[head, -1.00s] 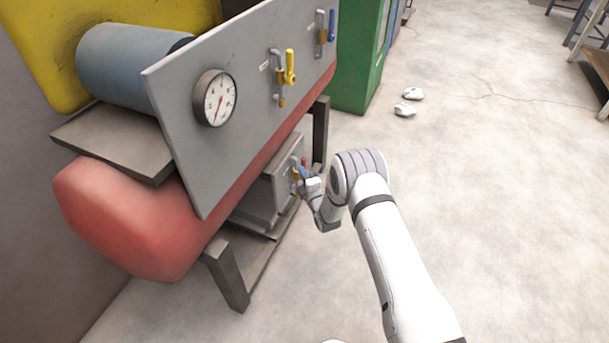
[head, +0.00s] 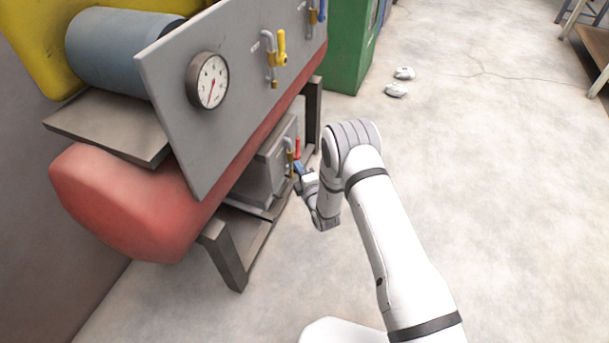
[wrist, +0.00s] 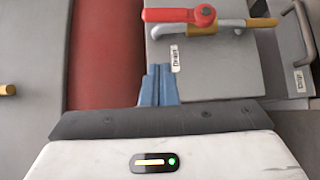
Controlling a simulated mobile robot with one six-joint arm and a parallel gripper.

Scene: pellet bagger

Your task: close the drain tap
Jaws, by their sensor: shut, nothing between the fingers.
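The drain tap has a red lever (wrist: 180,15) on a brass valve body (wrist: 212,27). In the wrist view the lever lies roughly parallel to the grey pipe beside it. A small label reading "Drain" (wrist: 174,58) is on the grey box below it in the picture. In the head view the red lever (head: 298,148) stands upright at the box's front. My gripper (wrist: 158,72) has its blue fingers together and empty, apart from the lever in the wrist view. In the head view my gripper (head: 298,167) is just below the tap.
The tap is on a grey box (head: 262,172) under a red tank (head: 125,205). Above is a grey panel with a gauge (head: 207,80) and a yellow-handled valve (head: 280,48). A dark frame leg (head: 313,105) stands close behind the tap.

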